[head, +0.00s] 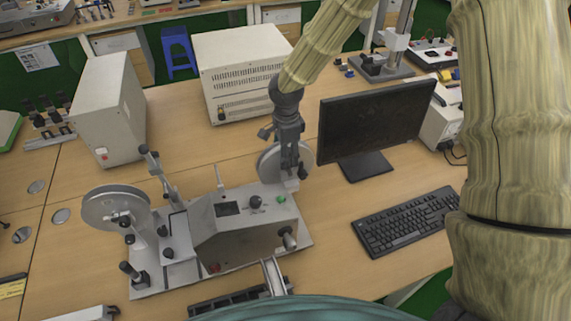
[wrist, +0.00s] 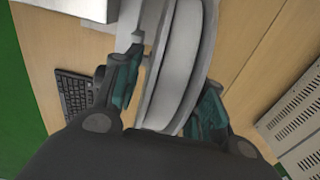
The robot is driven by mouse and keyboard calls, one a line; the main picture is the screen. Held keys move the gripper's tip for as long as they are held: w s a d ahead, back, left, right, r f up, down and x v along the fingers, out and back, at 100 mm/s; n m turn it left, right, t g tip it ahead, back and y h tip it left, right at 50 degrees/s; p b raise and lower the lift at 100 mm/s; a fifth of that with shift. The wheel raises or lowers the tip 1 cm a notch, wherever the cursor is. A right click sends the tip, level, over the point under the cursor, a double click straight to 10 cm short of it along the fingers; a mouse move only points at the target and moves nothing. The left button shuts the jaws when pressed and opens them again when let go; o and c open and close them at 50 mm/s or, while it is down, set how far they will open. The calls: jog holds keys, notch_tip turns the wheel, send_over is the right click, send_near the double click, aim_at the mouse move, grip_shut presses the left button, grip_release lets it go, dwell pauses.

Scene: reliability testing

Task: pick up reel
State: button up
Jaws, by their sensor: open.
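A grey reel (head: 269,166) stands upright at the back right of a grey bench machine (head: 245,228), partly hidden behind my gripper (head: 291,170) in the head view. In the wrist view my gripper (wrist: 165,92) is open, with one teal-padded finger on each side of the reel (wrist: 183,58). The reel's rim and its wide pale edge lie between the fingers. I cannot tell whether either finger touches it. A second reel (head: 115,207) with a pale round face stands on the machine's left side, apart from my gripper.
A monitor (head: 370,125) stands close to the right of my gripper, with a keyboard (head: 405,220) in front of it. A white vented box (head: 238,70) is behind, and another white box (head: 108,108) is at the left. Bare wooden tabletop shows between them.

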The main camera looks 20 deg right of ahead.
grip_shut()
jog(key=shift+r, duration=0.1)
jog(key=shift+r, duration=0.55)
notch_tip(320, 180, up, 17)
jog(key=b, duration=0.4)
jog(key=shift+b, duration=0.3)
jog(key=shift+f, duration=0.1)
jog(key=shift+f+b, duration=2.35)
jog(key=shift+f, duration=4.35)
jog(key=shift+r, duration=0.1)
